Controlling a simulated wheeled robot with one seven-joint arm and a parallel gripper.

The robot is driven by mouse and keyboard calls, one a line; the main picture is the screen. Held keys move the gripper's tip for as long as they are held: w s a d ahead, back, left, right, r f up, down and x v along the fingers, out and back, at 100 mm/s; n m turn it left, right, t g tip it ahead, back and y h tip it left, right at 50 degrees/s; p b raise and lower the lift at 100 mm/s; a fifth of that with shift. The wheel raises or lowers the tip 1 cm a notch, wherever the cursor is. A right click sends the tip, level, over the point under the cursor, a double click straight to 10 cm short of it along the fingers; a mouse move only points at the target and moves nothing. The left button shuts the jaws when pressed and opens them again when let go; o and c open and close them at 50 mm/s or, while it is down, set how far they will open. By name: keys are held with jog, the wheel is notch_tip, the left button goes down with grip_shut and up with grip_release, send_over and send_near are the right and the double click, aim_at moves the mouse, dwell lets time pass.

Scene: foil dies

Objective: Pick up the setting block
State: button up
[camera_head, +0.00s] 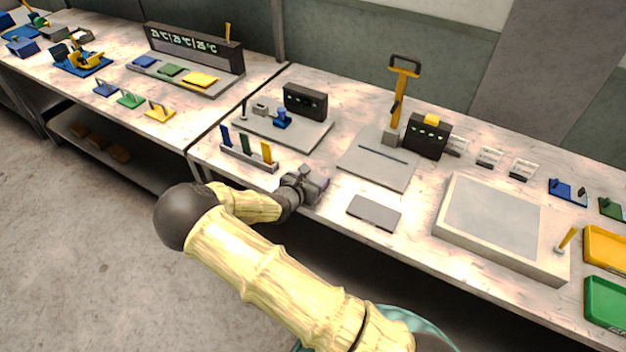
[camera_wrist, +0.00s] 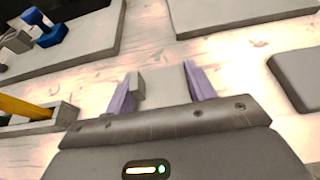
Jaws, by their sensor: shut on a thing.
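My gripper (camera_head: 318,186) is low over the front part of the workbench, between the rack of upright strips and a flat grey plate. In the wrist view, its purple fingers (camera_wrist: 160,88) are shut on a small pale grey block, which I take to be the setting block (camera_wrist: 165,86). The block fills the space between the fingers, and its near end is hidden by the gripper body. In the head view I cannot make the block out behind the gripper. I cannot tell whether the block still touches the bench.
The rack (camera_head: 249,158) with blue, green and yellow strips stands close on the left. The flat grey plate (camera_head: 374,212) lies to the right. Behind are a grey base plate (camera_head: 306,134) with a blue device and a slotted plate (camera_head: 378,160) by a yellow-handled lever (camera_head: 401,90).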

aim_at(313, 180)
notch_tip(313, 180, up, 10)
jog(key=b, duration=0.1)
dwell(0.4)
